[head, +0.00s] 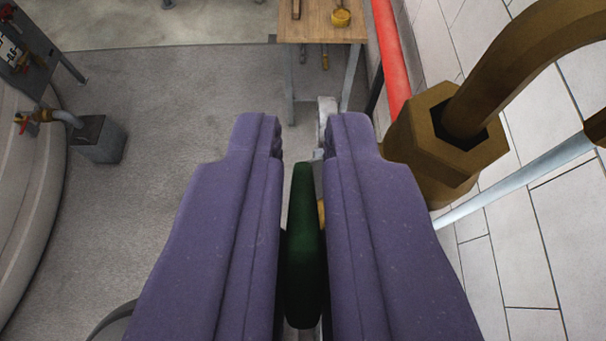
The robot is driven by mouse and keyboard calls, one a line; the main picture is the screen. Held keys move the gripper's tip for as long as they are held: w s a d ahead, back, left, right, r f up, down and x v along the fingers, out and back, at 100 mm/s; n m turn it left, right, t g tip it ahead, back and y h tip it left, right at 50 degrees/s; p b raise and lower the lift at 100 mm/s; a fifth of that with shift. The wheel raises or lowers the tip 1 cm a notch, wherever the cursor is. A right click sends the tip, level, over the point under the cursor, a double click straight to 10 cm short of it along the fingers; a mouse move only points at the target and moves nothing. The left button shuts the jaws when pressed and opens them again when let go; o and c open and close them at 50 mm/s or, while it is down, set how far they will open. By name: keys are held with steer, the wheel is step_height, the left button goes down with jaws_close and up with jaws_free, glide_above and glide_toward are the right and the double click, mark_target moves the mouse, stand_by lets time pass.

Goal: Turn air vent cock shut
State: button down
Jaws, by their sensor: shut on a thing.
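A dark green handle (303,245), which looks like the lever of the air vent cock, stands long and narrow between the two purple fingers of my gripper (302,150). My gripper is shut on it, with a finger on each side. A small bit of brass (321,212) shows just right of the handle. The rest of the cock's body is hidden behind the fingers, so I cannot tell its exact angle to the pipe.
A large brass hex fitting with a bent pipe (440,140) is close to the right of my right finger. A red pipe (391,60) runs along the tiled wall (520,230). A wooden table (322,30) stands ahead. Grey floor on the left is mostly clear, beside a white curved tank (30,190).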

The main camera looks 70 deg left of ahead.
steer(key=f+y+b, duration=0.1)
steer(key=b, duration=0.1)
steer(key=d+y+b, duration=0.1)
steer(key=b, duration=0.1)
steer(key=f+t+b, duration=0.1)
steer(key=b, duration=0.1)
steer(key=shift+s+d+f+y, duration=0.2)
steer(key=shift+s+f+y, duration=0.1)
steer(key=shift+y, duration=0.1)
steer(key=y+b, duration=0.1)
steer(key=b, duration=0.2)
steer(key=d+f+t+y+b, duration=0.1)
steer(key=b, duration=0.3)
steer(key=shift+s+f+y, duration=0.15)
steer(key=shift+f+y, duration=0.1)
steer(key=shift+y, duration=0.05)
steer(key=y+b, duration=0.1)
steer(key=b, duration=0.2)
steer(key=f+t+y+b, duration=0.1)
steer(key=b, duration=0.3)
steer(key=f+y+b, duration=0.1)
steer(key=y+b, duration=0.1)
steer(key=b, duration=0.1)
steer(key=shift+s+d+b, duration=0.1)
steer(key=shift+d+b, duration=0.2)
steer(key=shift+d, duration=0.05)
steer(key=shift+r+t, duration=0.1)
steer(key=shift+t, duration=0.2)
